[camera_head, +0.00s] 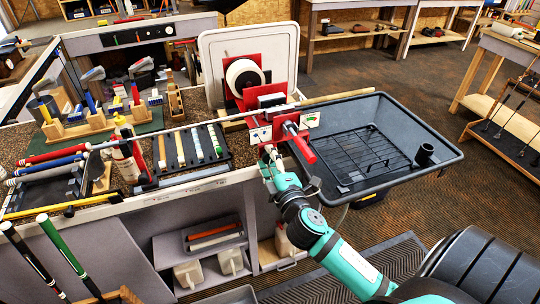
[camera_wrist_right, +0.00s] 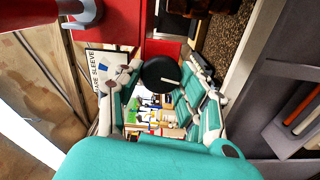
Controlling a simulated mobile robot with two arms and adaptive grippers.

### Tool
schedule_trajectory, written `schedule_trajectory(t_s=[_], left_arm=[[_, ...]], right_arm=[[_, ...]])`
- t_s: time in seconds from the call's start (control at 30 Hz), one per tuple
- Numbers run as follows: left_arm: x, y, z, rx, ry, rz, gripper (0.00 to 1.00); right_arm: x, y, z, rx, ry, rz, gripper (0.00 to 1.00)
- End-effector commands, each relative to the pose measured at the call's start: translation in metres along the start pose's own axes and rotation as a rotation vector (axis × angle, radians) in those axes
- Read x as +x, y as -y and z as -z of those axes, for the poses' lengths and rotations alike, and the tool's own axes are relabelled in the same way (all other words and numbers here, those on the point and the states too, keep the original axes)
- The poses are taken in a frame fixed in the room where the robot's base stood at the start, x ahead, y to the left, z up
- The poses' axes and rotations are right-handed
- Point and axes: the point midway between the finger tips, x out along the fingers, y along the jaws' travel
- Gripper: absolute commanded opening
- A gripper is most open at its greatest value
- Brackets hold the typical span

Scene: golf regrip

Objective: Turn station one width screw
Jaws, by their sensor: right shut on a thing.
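The red vise station (camera_head: 262,133) stands at the bench's front edge, with a golf shaft (camera_head: 335,97) running across it. Its red-handled lever (camera_head: 302,148) slants down at the front. My right gripper (camera_head: 268,158) reaches up to the lower front of the station. In the right wrist view my right gripper (camera_wrist_right: 162,76) is shut on a round black screw knob (camera_wrist_right: 158,72) with a pale line on its face. A white label reading "ARE SLEEVE" (camera_wrist_right: 101,72) is beside the left finger. In the head view the knob is hidden by the gripper. My left gripper is not in view.
A dark tub (camera_head: 430,125) with a wire rack (camera_head: 365,155) adjoins the station on the right. A white roll (camera_head: 244,78) and pale panel (camera_head: 212,55) stand behind. A tray of grips (camera_head: 188,146) and several clubs lie left. Shelves with bins (camera_head: 213,237) sit below.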

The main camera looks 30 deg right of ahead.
Motion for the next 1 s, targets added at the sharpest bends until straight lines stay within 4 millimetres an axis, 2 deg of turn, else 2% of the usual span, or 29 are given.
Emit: schedule_trajectory(t_s=[1.0], left_arm=[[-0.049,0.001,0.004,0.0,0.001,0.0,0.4]], right_arm=[[0.0,0.003,-0.001,-0.966,-0.003,0.003,0.06]])
